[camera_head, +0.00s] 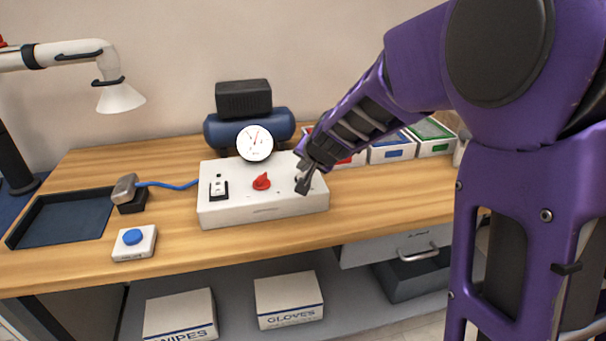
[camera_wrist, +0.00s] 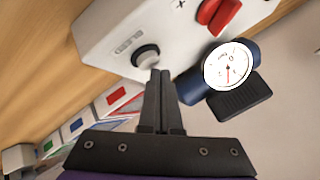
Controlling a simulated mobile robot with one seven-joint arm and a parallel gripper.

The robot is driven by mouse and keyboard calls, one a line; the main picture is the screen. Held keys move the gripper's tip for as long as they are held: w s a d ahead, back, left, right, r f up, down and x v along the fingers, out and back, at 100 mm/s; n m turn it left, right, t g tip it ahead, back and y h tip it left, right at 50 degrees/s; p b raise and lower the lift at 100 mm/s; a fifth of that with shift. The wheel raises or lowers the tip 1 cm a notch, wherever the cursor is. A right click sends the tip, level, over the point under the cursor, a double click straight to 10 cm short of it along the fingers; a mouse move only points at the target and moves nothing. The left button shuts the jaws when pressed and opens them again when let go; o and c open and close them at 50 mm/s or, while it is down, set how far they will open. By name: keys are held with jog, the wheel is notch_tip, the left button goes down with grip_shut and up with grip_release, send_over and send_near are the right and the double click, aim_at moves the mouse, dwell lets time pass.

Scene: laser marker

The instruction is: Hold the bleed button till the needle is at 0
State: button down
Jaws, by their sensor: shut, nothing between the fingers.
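A red knob (camera_head: 261,181) and a switch (camera_head: 218,187) are on the same box. A blue compressor tank (camera_head: 222,133) is behind it. Bins (camera_head: 391,151) stand at the right.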

jog(key=shift+f, duration=0.5)
dwell(0.6)
jog(key=shift+r, duration=0.1)
dwell(3.6)
jog(key=shift+r+p, duration=0.85)
notch_tip(320, 180, up, 5)
jog(key=p, duration=0.4)
jog(key=shift+p, duration=0.3)
